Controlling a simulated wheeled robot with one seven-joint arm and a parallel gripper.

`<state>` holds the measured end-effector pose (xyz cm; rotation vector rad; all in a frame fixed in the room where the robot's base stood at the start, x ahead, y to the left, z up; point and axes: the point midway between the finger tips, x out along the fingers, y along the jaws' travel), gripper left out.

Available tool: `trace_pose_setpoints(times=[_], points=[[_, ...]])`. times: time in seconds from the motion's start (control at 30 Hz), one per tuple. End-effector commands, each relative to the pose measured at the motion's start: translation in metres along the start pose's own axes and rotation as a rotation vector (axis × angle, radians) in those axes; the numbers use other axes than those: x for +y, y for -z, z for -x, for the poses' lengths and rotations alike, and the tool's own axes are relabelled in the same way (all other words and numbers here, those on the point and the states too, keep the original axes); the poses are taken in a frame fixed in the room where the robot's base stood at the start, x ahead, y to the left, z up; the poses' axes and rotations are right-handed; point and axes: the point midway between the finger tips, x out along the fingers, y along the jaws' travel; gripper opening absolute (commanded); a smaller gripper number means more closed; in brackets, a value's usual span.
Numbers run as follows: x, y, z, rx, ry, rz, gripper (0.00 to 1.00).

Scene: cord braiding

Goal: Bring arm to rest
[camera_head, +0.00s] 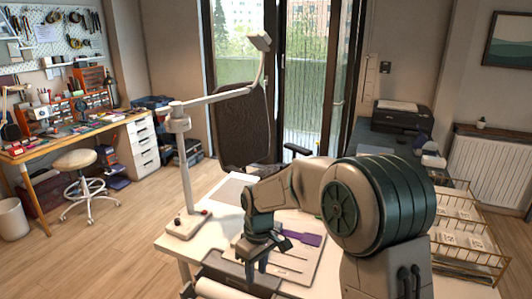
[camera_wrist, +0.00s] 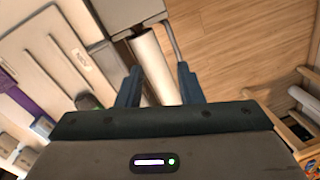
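My arm reaches over a white worktable (camera_head: 172,243) in the head view. My gripper (camera_head: 256,280) hangs fingers-down near the table's front edge. In the wrist view its two dark fingers (camera_wrist: 159,88) stand apart, with nothing visibly held between them. A white roll (camera_wrist: 153,68) lies beyond the fingers and shows in the gap. A light board (camera_head: 290,262) with grooves and a purple piece (camera_head: 303,239) lies on the table, close to the gripper's right. The board also fills the left of the wrist view (camera_wrist: 45,60). I cannot make out any cord.
A white stand (camera_head: 184,180) with a jointed arm rises at the table's back left. A wire rack (camera_head: 465,222) holding pale packets is at the right, partly behind my arm. An office chair (camera_head: 242,125) stands behind the table. Open wooden floor (camera_head: 120,235) lies left.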

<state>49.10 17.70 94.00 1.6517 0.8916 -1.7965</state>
Motion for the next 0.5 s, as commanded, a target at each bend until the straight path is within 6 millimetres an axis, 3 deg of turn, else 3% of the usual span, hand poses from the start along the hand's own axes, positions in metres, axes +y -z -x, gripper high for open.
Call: trace_pose_setpoints(times=[0.2,0.5], points=[[0.003,-0.066,0.046,0.050,-0.090,-0.203,0.33],[-0.010,-0.158,0.083,0.145,-0.171,-0.493,0.33]])
